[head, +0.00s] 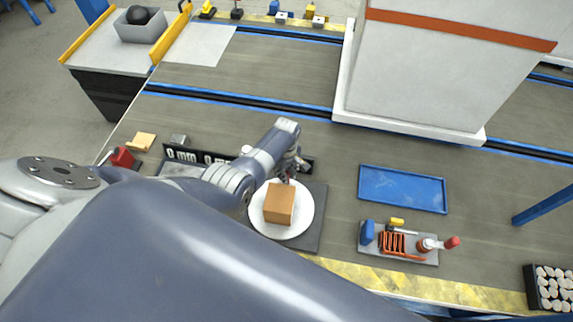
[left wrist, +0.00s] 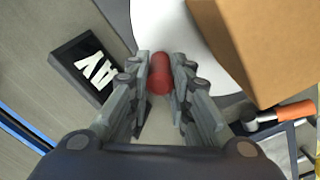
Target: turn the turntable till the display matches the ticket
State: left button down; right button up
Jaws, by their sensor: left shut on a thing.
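The white round turntable (head: 305,212) sits on a dark square base, with a brown box (head: 279,204) on top. My left gripper (head: 291,171) is at the turntable's far edge. In the left wrist view, my left gripper (left wrist: 160,92) is shut on a red knob (left wrist: 160,74) beside the white disc (left wrist: 166,28). A black display strip (head: 182,154) with white "0 mm" figures stands behind my arm, partly covered by it. Its dark end with white characters shows in the left wrist view (left wrist: 88,68). I cannot make out a ticket. My right gripper is out of view.
A blue tray (head: 402,189) lies to the right, with a grey tool board (head: 398,257) in front. A large white column (head: 440,75) stands behind. A black crate of pale cylinders (head: 551,286) is at the right edge. The bench between turntable and tray is clear.

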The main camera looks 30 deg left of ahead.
pick_arm(q)
jog(key=c, duration=1.4)
grip_release()
jog(key=shift+r, duration=0.2)
notch_tip(320, 180, up, 12)
jog(key=shift+f, duration=0.2)
